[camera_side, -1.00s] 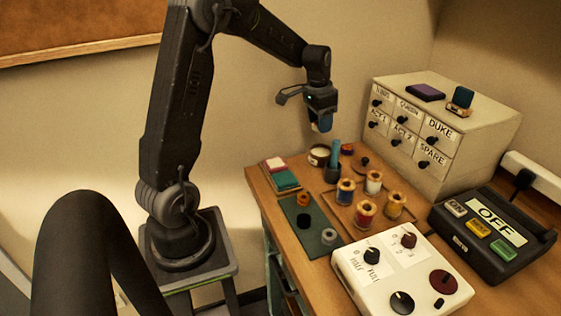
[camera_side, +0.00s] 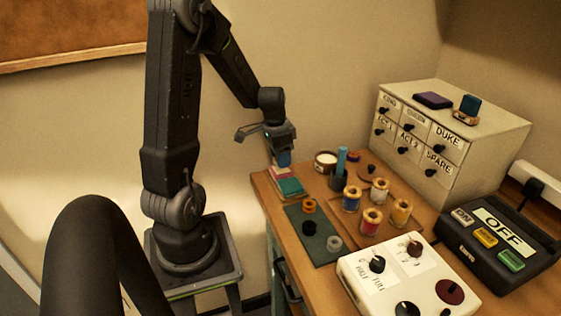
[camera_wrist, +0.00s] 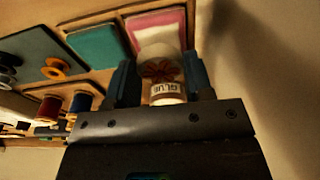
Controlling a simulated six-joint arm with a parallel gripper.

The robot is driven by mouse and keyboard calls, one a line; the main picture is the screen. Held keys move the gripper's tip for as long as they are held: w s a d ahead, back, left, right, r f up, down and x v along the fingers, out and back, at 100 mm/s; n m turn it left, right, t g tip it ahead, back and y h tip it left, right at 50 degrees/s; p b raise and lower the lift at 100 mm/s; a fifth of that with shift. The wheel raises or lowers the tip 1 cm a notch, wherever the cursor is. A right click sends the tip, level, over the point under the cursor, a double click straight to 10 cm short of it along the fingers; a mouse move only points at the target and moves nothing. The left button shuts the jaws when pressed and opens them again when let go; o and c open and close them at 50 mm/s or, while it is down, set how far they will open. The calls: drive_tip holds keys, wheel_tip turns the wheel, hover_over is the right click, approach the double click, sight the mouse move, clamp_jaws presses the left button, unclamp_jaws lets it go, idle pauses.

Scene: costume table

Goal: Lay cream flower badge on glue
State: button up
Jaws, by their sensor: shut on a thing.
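My gripper (camera_wrist: 161,78) is shut on the cream flower badge (camera_wrist: 161,69), which shows pale with a dark red flower between the blue fingers in the wrist view. In the side view my gripper (camera_side: 284,158) hangs low over the back-left part of the table, by the fabric swatches, and the badge is hidden there. The glue pot (camera_wrist: 166,90) shows its GLUE label just below the badge in the wrist view. In the side view a round pot with a cream top (camera_side: 326,158) stands to the right of my gripper. The gap between badge and pot cannot be judged.
Pink, white and teal swatches (camera_side: 290,187) lie under and in front of my gripper. A dark green mat (camera_side: 318,245) holds small rings. Several thread spools (camera_side: 372,220), a teal cylinder in a holder (camera_side: 341,160), a drawer box (camera_side: 470,130) and control boxes (camera_side: 400,285) stand rightward.

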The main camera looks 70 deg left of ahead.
drive_tip(key=shift+f, duration=1)
drive_tip(key=shift+f, duration=0.1)
drive_tip(key=o, duration=0.9)
drive_tip(key=r, duration=0.7)
drive_tip(key=s+r, duration=0.1)
drive_tip(key=r, duration=0.2)
drive_tip(key=shift+s+r, duration=0.1)
drive_tip(key=shift+r, duration=0.3)
drive_tip(key=d+r+t, duration=0.1)
drive_tip(key=d+r, duration=0.2)
drive_tip(key=d, duration=0.4)
drive_tip(key=d+r+t, duration=0.1)
drive_tip(key=d+r, duration=0.3)
drive_tip(key=d, duration=0.4)
drive_tip(key=s+d+r+t, duration=0.1)
drive_tip(key=s+d+t, duration=0.1)
drive_tip(key=s+d, duration=0.4)
drive_tip(key=d, duration=0.4)
drive_tip(key=shift+s+d, duration=0.25)
drive_tip(key=shift+s, duration=0.05)
